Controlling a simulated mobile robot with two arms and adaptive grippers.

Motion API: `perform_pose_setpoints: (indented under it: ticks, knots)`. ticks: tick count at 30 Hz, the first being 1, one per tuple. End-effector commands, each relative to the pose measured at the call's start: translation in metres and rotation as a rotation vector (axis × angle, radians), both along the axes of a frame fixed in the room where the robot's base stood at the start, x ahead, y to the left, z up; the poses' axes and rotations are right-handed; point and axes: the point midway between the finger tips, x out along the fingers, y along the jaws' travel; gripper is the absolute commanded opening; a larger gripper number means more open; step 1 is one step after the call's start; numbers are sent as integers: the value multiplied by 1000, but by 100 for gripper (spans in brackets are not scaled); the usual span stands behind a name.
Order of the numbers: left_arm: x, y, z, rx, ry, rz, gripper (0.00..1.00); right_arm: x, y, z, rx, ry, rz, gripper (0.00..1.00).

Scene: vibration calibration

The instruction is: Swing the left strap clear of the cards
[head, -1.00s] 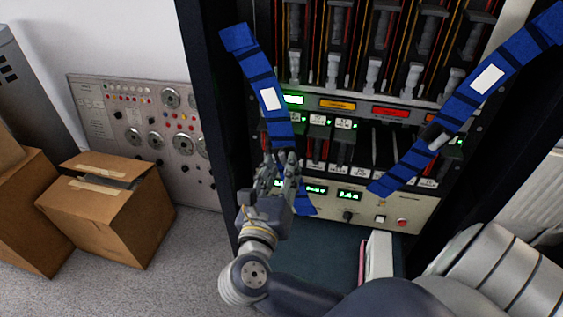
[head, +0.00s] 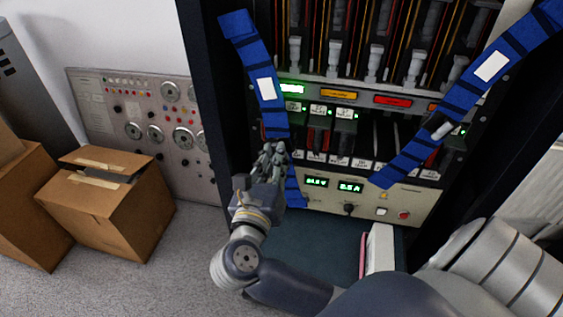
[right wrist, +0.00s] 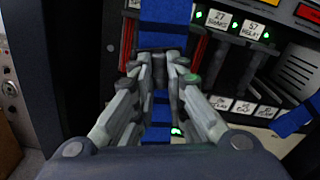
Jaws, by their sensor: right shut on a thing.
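The left strap (head: 271,110) is a blue webbing strap with dark bands and a white label, hanging down the left side of the rack front. My right gripper (head: 271,152) is shut on its lower part; the strap's end shows below the fingers. In the right wrist view, the strap (right wrist: 165,25) runs between the fingertips (right wrist: 166,62) and continues below them. The cards (head: 318,136) stand in a row just right of the strap, with white labels and green lights. The strap and gripper hide the row's left end. My left gripper is out of view.
A second blue strap (head: 461,98) crosses the rack's right side diagonally. A panel with green displays (head: 350,187) and knobs lies below the cards. Cardboard boxes (head: 108,204) and a grey instrument panel (head: 145,130) stand left of the rack.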

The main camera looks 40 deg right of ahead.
Motion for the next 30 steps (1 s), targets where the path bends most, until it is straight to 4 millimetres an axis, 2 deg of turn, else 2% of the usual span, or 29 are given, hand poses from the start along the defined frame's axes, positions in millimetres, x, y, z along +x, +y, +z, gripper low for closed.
perform_pose_setpoints:
  ticks: [1, 15, 21, 30]
  knots:
    - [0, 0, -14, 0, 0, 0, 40, 5, 4, -8, 22, -23, -3, 0]
    - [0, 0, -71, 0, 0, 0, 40, 48, 40, -16, 162, -193, -3, 0]
    - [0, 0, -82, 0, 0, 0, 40, 59, 50, -12, 196, -234, -2, 0]
    - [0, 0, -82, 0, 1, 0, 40, 61, 52, -10, 202, -240, -1, 0]
